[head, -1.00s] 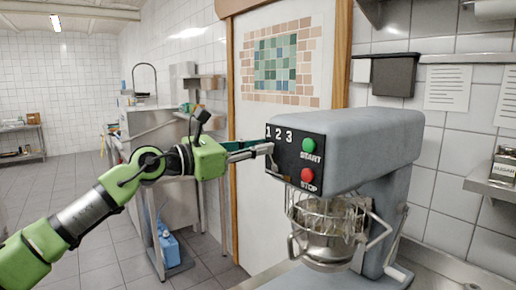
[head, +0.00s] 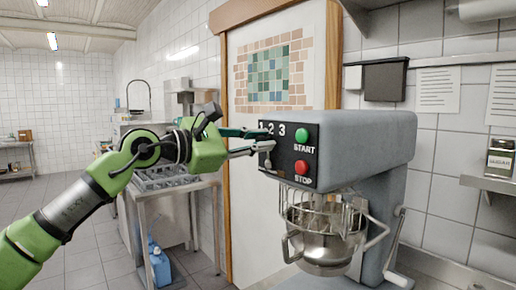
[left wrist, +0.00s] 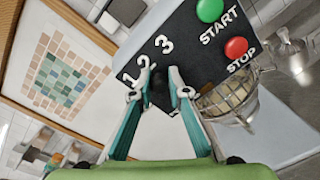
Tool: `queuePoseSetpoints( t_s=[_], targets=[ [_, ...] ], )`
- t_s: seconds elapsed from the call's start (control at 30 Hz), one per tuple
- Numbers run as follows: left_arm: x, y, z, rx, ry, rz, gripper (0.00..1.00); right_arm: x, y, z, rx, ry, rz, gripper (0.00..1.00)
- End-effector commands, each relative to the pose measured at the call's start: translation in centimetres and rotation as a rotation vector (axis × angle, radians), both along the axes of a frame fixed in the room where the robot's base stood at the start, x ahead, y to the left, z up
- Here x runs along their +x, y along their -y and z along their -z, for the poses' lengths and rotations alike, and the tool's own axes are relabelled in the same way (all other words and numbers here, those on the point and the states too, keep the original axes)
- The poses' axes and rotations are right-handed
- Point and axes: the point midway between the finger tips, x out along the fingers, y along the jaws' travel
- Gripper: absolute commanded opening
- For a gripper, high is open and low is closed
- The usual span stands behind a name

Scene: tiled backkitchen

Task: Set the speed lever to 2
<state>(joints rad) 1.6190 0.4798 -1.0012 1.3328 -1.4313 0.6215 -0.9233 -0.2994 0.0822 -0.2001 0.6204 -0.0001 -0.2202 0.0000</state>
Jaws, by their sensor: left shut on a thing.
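The grey mixer (head: 365,135) carries a black control panel (head: 287,160) with the numbers 1, 2, 3, a green START button (head: 303,137) and a red STOP button (head: 302,168). The panel also shows in the left wrist view (left wrist: 198,58). My left gripper (head: 268,139) is at the panel's left part, by the numbers. In the left wrist view, its teal fingers (left wrist: 162,92) are just below the numbers, shut on the speed lever. The lever is mostly hidden between the fingertips, so its exact setting cannot be told. My right gripper is out of view.
The mixer bowl (head: 328,240) with its wire guard hangs below the panel. A wood-framed door (head: 238,200) stands behind my gripper. A steel stand (head: 165,185) is at the left.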

Motion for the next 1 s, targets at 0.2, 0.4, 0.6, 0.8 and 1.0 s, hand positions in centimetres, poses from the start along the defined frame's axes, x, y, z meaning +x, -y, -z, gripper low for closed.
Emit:
queuePoseSetpoints(
  t_s=[0.2, 0.4, 0.6, 0.8, 1.0],
  targets=[
    [0.19, -0.35, -0.02, 0.028, 0.042, -0.013, 0.0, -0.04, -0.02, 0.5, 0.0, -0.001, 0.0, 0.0],
    [0.15, -0.33, -0.13, 0.031, 0.047, -0.013, 0.0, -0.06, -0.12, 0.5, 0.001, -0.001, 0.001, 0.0],
    [0.14, -0.33, -0.19, 0.03, 0.048, -0.013, 0.0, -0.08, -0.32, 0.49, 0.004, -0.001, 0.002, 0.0],
    [0.01, -0.17, -0.19, 0.029, 0.046, -0.008, 0.32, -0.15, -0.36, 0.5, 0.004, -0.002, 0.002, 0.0],
    [-0.13, -0.07, -0.16, 0.029, 0.045, -0.005, 0.32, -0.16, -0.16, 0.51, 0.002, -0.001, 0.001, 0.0]
  ],
)
